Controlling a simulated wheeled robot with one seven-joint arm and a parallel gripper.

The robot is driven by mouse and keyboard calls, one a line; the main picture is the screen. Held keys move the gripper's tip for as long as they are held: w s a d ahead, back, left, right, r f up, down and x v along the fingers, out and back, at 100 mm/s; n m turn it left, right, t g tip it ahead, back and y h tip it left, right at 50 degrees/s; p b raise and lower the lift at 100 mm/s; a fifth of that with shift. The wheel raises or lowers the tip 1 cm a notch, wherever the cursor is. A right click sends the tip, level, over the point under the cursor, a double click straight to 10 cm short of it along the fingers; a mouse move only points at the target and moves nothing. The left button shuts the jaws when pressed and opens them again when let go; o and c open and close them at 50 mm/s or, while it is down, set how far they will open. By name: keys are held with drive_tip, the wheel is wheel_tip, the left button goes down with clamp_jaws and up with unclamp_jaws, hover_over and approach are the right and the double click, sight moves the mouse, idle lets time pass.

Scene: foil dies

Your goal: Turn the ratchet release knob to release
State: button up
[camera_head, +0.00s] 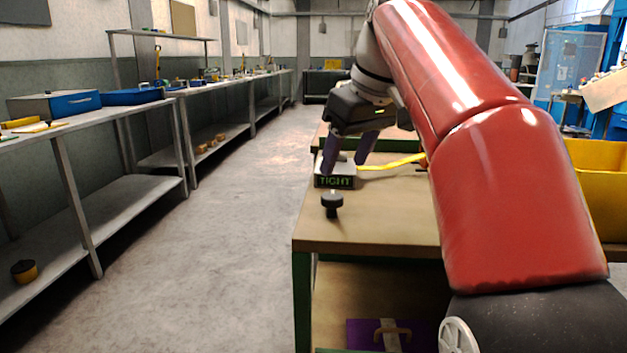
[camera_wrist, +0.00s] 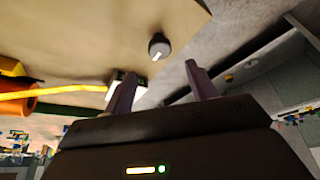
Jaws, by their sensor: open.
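A dark round knob (camera_head: 332,201) with a white pointer line stands on the workbench just in front of a small box (camera_head: 335,182), whose green lettering reads TIGHT. The knob also shows in the wrist view (camera_wrist: 158,47), beyond the gap between the fingertips and apart from them. My gripper (camera_head: 344,167) is open and empty, its two purple fingers pointing down over the box in the head view. In the wrist view (camera_wrist: 160,70), the left finger partly hides the box (camera_wrist: 115,78). A yellow strap (camera_head: 392,162) runs right from the box.
The workbench top (camera_head: 375,225) is clear around the knob. A yellow bin (camera_head: 600,185) stands at right. A purple case (camera_head: 365,335) lies on the lower shelf. Long benches (camera_head: 150,108) line the left wall, with open floor (camera_head: 235,210) between.

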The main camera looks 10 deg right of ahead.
sight(333, 195)
drive_tip(key=b+x, duration=0.2)
drive_tip(key=x, duration=0.5)
drive_tip(key=shift+f, duration=0.15)
drive_tip(key=c, duration=1)
